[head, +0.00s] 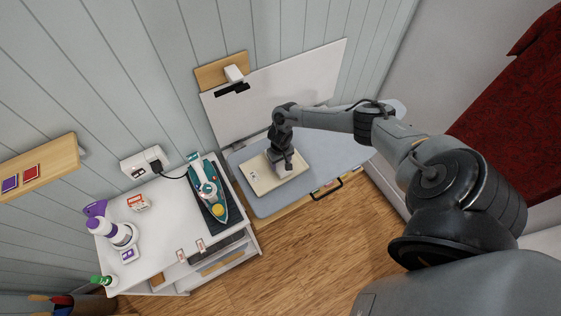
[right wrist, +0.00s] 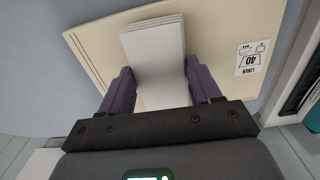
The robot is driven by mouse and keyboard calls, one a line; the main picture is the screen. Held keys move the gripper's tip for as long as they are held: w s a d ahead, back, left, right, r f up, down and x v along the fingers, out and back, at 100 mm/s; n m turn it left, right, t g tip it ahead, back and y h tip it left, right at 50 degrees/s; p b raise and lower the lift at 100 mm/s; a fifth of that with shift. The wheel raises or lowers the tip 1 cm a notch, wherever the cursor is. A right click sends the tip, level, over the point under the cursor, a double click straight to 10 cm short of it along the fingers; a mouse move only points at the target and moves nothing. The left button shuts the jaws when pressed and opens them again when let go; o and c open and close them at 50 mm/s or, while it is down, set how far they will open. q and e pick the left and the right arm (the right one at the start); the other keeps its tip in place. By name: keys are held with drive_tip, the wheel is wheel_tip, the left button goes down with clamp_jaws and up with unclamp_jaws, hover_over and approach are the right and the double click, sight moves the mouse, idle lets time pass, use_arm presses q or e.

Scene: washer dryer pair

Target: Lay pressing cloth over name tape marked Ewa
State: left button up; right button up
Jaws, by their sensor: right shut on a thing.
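My right gripper (right wrist: 161,88) is shut on a pale folded cloth (right wrist: 152,42), which shows several layers at its far edge. In the head view my right gripper (head: 284,160) is low over the cream piece (head: 262,181), which lies on the blue-grey board (head: 340,150). I cannot tell whether the cloth touches the cream piece. No name tape reading Ewa can be made out. My left gripper is not in view.
A white panel (head: 290,88) rises behind the board. A white cabinet (head: 160,225) at left bears a teal iron (head: 208,185) on a dark mat, a purple-and-white bottle (head: 121,236) and a green-capped bottle (head: 103,281). The board is bare right of the cream piece.

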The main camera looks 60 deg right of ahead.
drive_tip(key=shift+f, duration=0.5)
drive_tip(key=o, duration=1.1)
